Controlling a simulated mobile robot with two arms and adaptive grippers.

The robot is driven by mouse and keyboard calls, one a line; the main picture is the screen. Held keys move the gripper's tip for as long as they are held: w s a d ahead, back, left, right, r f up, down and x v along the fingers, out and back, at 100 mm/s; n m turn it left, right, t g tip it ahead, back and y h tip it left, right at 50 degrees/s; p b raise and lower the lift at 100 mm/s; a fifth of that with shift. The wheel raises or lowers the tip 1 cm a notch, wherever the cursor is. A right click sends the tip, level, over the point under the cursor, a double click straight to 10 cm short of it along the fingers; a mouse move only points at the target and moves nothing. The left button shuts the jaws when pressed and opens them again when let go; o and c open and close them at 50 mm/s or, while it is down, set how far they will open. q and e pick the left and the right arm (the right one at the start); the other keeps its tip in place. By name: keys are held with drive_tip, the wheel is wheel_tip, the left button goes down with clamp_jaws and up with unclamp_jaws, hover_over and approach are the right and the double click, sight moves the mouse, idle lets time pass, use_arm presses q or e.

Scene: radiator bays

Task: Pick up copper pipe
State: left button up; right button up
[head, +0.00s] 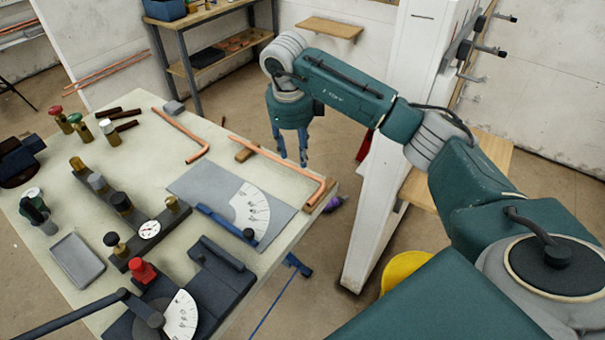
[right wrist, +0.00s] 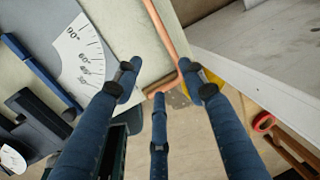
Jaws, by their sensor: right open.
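A bent copper pipe (head: 280,168) lies along the far right edge of the workbench (head: 222,140), resting on small wooden blocks (head: 245,154). Its short leg turns down at the right corner. A second bent copper pipe (head: 186,133) lies further left on the bench. My right gripper (head: 293,162) points down, open and empty, beyond the pipe in the head view. In the right wrist view, the pipe (right wrist: 165,28) runs down to its bend, between the spread fingertips (right wrist: 160,75) in the picture. I see no contact. My left gripper is out of view.
A grey plate with an angle scale (head: 250,211) lies beside the pipe. Brass fittings (head: 122,203), a grey tray (head: 76,260) and a dark bender (head: 205,285) crowd the bench. A white partition (head: 385,150) stands right of my gripper. A yellow bucket (head: 403,270) is below.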

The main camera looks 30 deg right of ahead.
drive_tip(key=d, duration=0.2)
drive_tip(key=p, duration=0.1)
hover_over(306, 175)
drive_tip(key=s+a, duration=0.1)
wheel_tip(306, 175, down, 4)
drive_tip(key=shift+w+f+p, duration=0.1)
drive_tip(key=shift+f+p, duration=0.55)
drive_tip(key=shift+f, duration=0.05)
drive_tip(key=f, duration=0.1)
drive_tip(key=f+p, duration=0.1)
drive_tip(key=f, duration=0.1)
drive_tip(key=shift+w+d+f+p, duration=0.2)
drive_tip(key=shift+d+f+p, duration=0.1)
drive_tip(key=shift+w+f, duration=0.1)
drive_tip(key=shift+f, duration=0.3)
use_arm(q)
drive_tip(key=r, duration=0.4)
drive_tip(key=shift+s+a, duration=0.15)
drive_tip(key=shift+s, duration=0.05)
use_arm(e)
drive_tip(key=shift+h, duration=0.3)
drive_tip(key=shift+c, duration=0.2)
clamp_jaws()
